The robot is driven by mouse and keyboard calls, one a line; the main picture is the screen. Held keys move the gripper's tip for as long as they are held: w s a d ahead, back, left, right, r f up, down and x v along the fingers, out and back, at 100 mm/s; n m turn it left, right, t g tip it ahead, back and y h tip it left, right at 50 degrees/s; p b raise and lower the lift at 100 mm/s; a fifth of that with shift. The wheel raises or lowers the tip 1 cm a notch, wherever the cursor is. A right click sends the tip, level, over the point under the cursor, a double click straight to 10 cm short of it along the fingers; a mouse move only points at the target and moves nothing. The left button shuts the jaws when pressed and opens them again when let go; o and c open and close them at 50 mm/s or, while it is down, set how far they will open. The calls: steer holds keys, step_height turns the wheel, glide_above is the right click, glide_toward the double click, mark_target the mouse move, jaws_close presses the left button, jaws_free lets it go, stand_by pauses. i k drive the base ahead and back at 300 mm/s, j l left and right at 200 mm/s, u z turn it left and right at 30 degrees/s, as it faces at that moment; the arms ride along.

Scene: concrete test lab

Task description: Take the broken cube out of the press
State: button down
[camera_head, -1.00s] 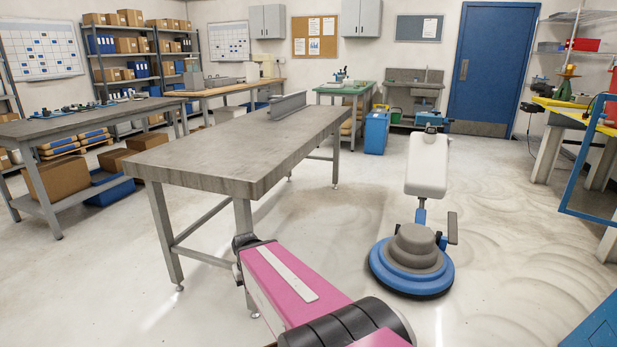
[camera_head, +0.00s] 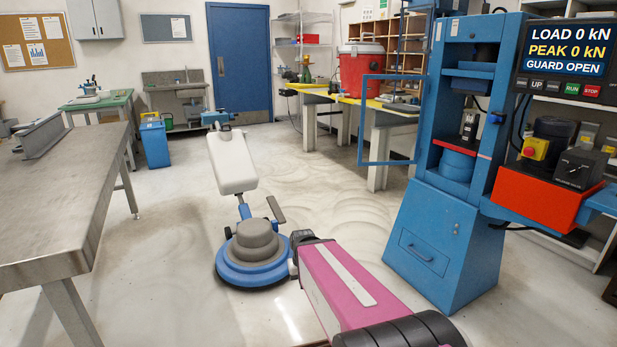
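The press (camera_head: 450,225) is a tall blue machine at the right of the head view. Its guard (camera_head: 364,125), a blue open frame, stands swung out to the left. The display (camera_head: 567,50) reads load 0 kN, guard open. Inside the press, a small greyish piece (camera_head: 469,124) stands above a round blue platen (camera_head: 456,164); it may be the broken cube, but it is too small to tell its damage. My pink arm reaches in from the bottom, left of and below the press opening. My gripper fingers do not show.
A blue and white floor polisher (camera_head: 252,255) stands close left of my arm. A grey steel table (camera_head: 60,215) is at the left. A red control box (camera_head: 545,195) juts out right of the press. A yellow-topped bench (camera_head: 385,106) stands behind the guard.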

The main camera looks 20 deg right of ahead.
mark_target(470, 118)
steer(key=z, duration=0.4)
steer(key=l+z, duration=0.1)
steer(key=z, duration=0.65)
steer(key=i+l+z, duration=0.1)
steer(key=z, duration=0.3)
steer(key=i+l+u, duration=0.4)
steer(key=i+l, duration=0.2)
steer(key=l, duration=0.2)
